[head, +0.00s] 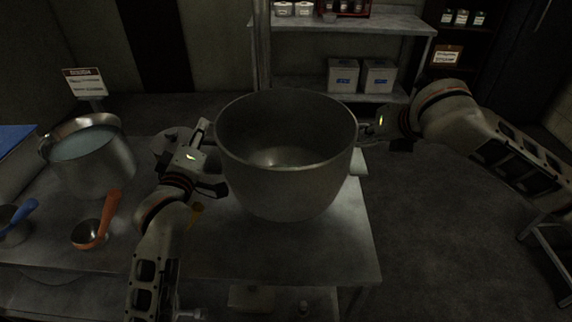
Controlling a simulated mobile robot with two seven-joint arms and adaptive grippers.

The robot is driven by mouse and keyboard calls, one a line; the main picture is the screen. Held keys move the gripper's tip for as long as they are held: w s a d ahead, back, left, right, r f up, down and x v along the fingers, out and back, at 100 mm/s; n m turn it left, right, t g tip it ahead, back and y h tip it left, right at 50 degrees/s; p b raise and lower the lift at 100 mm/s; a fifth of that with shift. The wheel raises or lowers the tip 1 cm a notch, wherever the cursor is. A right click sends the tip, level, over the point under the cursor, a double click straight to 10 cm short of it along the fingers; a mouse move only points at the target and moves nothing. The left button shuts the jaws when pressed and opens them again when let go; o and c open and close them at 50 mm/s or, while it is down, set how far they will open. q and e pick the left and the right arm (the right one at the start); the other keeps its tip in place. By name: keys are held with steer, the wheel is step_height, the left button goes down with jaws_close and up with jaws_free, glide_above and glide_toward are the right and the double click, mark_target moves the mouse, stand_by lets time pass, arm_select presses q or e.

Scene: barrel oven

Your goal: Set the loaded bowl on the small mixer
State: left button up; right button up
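A large grey metal bowl (285,185) is upright in the middle of the head view, over the metal table (330,250). I cannot tell whether it rests on the table or is held just above it. Its inside shows bare grey walls and a paler patch at the bottom; I cannot make out a load. My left gripper (211,158) is at the bowl's left side, its fingers spread one above the other. My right gripper (371,133) is at the right side near the rim. The handles and any grip on them are hidden. I cannot identify the small mixer.
A pot of pale liquid (92,160) stands at the table's left, with an orange-handled scoop (88,233) and a blue-handled scoop (16,225) in front. A sign (84,82) stands behind. The floor right of the table is open.

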arm_select(q)
jaws_close()
arm_select(e)
jaws_close()
arm_select(q)
steer(key=shift+r, duration=0.3)
arm_select(e)
steer(key=shift+w+r, duration=0.15)
steer(key=shift+r, duration=0.15)
